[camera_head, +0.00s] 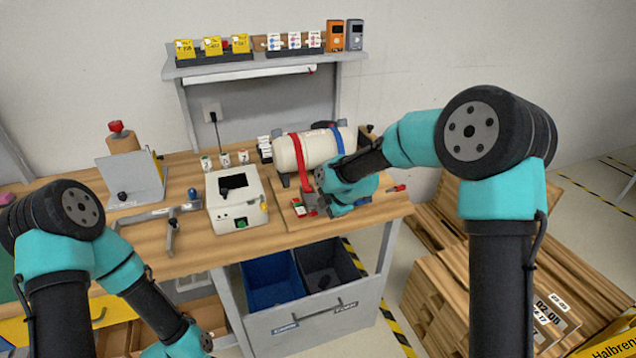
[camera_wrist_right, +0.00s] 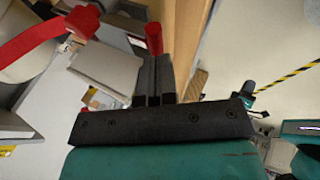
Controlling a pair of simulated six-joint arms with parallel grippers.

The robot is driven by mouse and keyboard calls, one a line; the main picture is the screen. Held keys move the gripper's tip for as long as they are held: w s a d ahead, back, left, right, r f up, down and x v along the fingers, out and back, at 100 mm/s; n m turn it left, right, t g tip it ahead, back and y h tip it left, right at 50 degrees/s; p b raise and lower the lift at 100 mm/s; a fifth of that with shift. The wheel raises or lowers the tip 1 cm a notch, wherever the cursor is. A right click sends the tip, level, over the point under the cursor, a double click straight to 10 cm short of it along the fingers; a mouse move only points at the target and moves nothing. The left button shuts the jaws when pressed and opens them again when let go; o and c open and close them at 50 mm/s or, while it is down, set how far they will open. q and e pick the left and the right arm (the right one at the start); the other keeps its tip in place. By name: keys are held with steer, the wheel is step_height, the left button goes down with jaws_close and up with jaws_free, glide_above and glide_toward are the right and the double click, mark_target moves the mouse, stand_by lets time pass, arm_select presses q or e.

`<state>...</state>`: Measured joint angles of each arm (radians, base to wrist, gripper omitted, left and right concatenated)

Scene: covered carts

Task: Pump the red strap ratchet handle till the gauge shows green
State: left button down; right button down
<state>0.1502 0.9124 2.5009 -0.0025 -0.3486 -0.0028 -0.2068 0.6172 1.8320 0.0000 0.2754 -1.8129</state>
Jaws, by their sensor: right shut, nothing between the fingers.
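A cream tank (camera_head: 318,148) lies on the bench with a red strap (camera_head: 302,162) and a blue strap (camera_head: 338,138) over it. The red strap (camera_wrist_right: 38,38) shows at upper left in the right wrist view. A red grip-shaped part (camera_wrist_right: 153,38), apparently the ratchet handle, stands just past the fingertips of my right gripper (camera_wrist_right: 154,62). The fingers are together and empty; contact with the red part cannot be told. In the head view my right wrist hides much of the ratchet area. A small red and green piece (camera_head: 299,207), possibly the gauge, sits beside it. My left gripper is out of view.
A white box device (camera_head: 236,218) with a green button stands left of the tank. A grey clamp-like tool (camera_head: 160,214) lies further left. A red-tipped tool (camera_head: 397,188) lies near the bench's right edge. Blue and dark bins (camera_head: 271,283) sit below.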

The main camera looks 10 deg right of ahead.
steer(key=s+v, duration=0.1)
steer(key=v, duration=1.2)
steer(key=shift+s+a+f, duration=0.2)
steer(key=shift+s+a, duration=0.05)
steer(key=shift+a, duration=0.1)
steer(key=s+d+f+m+g, duration=0.1)
steer(key=s+f+m, duration=0.25)
steer(key=f, duration=0.45)
steer(key=s+d+f+m, duration=0.15)
steer(key=f+m, duration=0.25)
steer(key=f, duration=0.4)
steer(key=s+f+m+g, duration=0.1)
steer(key=s+f+m, duration=0.25)
steer(key=f, duration=0.35)
steer(key=s+d+f+m+g+h, duration=0.1)
steer(key=s+d+f+m+g, duration=0.1)
steer(key=s+f+m, duration=1.1)
step_height(320, 180, down, 2)
steer(key=s, duration=0.3)
steer(key=shift+d, duration=0.3)
